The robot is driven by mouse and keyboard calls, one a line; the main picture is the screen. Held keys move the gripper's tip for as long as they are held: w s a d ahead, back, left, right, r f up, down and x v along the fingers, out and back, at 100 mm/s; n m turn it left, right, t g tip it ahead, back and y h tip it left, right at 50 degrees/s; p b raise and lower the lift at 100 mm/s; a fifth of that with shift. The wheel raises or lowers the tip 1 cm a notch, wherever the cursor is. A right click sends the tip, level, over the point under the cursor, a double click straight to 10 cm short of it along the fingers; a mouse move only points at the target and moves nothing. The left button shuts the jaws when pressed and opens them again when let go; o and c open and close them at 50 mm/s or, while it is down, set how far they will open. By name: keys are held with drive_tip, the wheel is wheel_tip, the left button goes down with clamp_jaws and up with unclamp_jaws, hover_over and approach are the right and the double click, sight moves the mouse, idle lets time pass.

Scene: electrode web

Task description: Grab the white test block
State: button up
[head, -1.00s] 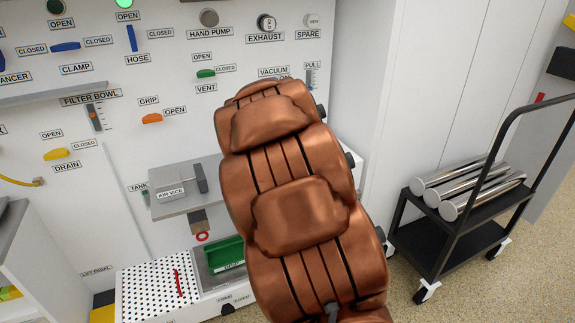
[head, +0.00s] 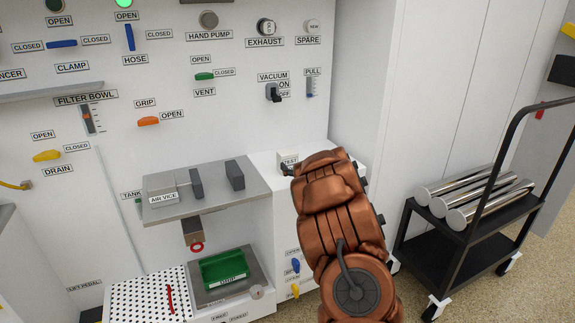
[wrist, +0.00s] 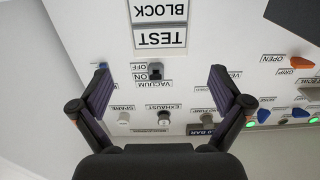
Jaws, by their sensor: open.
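The white test block (head: 288,158) is on the white ledge right of the grey air vice shelf, partly hidden by my copper arm in the head view. In the wrist view, upside-down TEST and BLOCK lettering (wrist: 160,38) shows at the top centre, beyond and between my fingertips. My gripper (wrist: 159,82) is open, its two dark fingers wide apart with nothing between them. In the head view my arm hides most of the gripper; only a dark finger part shows beside the block.
The grey shelf (head: 205,200) with the air vice stands left of the block. The wall panel holds the vacuum switch (head: 273,92) and several knobs. A green tray (head: 224,268) sits lower left. A black cart (head: 450,245) with metal cylinders stands at right.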

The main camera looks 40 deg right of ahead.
sight(290, 157)
drive_tip(key=shift+x, duration=3.55)
drive_tip(key=shift+f, duration=0.1)
drive_tip(key=shift+c, duration=0.2)
